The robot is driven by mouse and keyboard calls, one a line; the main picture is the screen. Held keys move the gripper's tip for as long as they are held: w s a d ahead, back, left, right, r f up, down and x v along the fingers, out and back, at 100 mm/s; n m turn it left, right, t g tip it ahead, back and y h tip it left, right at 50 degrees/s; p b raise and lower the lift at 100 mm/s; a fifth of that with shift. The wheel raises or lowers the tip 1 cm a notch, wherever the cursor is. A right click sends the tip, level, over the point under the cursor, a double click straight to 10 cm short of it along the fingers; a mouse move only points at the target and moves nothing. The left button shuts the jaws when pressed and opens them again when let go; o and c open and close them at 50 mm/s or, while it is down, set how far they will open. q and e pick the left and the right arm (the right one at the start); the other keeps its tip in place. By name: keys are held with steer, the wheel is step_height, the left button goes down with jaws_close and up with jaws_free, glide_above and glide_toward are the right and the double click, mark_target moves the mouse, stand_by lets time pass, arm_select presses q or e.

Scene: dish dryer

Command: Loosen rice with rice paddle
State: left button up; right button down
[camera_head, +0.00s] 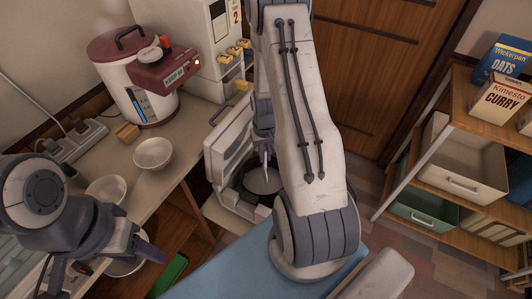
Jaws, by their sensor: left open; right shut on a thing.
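The rice cooker (230,140) is white and stands at the centre with its lid raised. Its dark inner pot (246,200) is open at the top. My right arm hides the pot's right side. My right gripper (264,150) is over the pot, shut on a thin upright piece, seemingly the rice paddle (264,164), which points down into the pot. The paddle's lower end and the rice cannot be made out clearly. My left gripper (104,270) is open and empty at the lower left, above the counter's near edge, well away from the cooker.
White bowls (153,153) (106,190) sit on the counter (150,198). A red-and-white dispenser (138,80) stands behind them, near a power strip (80,140). A shelf (455,110) with food boxes and bins stands at right. A wooden cabinet (375,60) is behind.

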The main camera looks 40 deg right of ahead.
steer(key=shift+w+f+b, duration=0.2)
steer(key=shift+f+b, duration=1.35)
steer(key=shift+f, duration=1.05)
steer(key=shift+a, duration=0.1)
